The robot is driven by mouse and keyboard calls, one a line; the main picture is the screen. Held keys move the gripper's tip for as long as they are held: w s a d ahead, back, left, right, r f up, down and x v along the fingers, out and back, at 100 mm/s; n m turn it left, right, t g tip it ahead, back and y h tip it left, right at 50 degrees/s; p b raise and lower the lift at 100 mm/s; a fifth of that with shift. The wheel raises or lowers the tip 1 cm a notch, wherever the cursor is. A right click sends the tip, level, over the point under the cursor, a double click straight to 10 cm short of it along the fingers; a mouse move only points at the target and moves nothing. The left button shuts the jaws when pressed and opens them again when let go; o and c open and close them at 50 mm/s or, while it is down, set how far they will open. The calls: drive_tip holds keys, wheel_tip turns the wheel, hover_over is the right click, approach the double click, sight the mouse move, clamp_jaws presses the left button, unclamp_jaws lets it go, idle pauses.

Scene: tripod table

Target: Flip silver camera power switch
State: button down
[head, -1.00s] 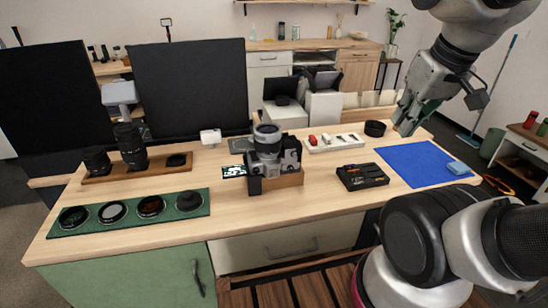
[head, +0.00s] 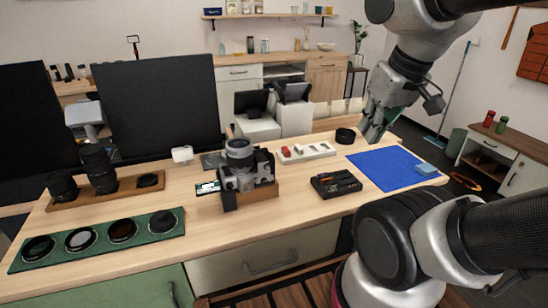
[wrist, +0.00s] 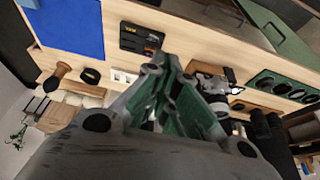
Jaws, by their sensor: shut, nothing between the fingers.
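The silver camera (head: 240,168) stands upright in a wooden cradle near the middle of the table, its large lens pointing up. Its power switch is too small to make out. In the wrist view the camera (wrist: 213,83) is partly hidden behind my fingers. My gripper (head: 372,132) is at the right rear of the table, above the area behind the blue mat, well to the right of the camera and apart from it. Its green-lined fingers also show in the wrist view (wrist: 172,75). It is shut and empty.
A black battery charger (head: 335,183) lies right of the camera, before a blue mat (head: 384,168) with a blue block. A white tray (head: 306,152) and black ring (head: 345,135) lie behind. Lens filters on a green mat (head: 60,257) and lenses on a wooden board (head: 120,190) are left.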

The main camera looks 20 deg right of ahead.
drive_tip(key=w+d+f+m+g+y, duration=0.45)
drive_tip(key=w+f+m, duration=0.4)
drive_tip(key=f, duration=0.25)
drive_tip(key=w+a+m+y, duration=0.4)
drive_tip(key=w+m, duration=0.3)
drive_tip(key=m, duration=0.2)
drive_tip(key=shift+w+a+r+y, duration=0.15)
drive_tip(key=shift+a+r+y, duration=0.2)
drive_tip(key=shift+y, duration=0.3)
drive_tip(key=shift+m, duration=0.25)
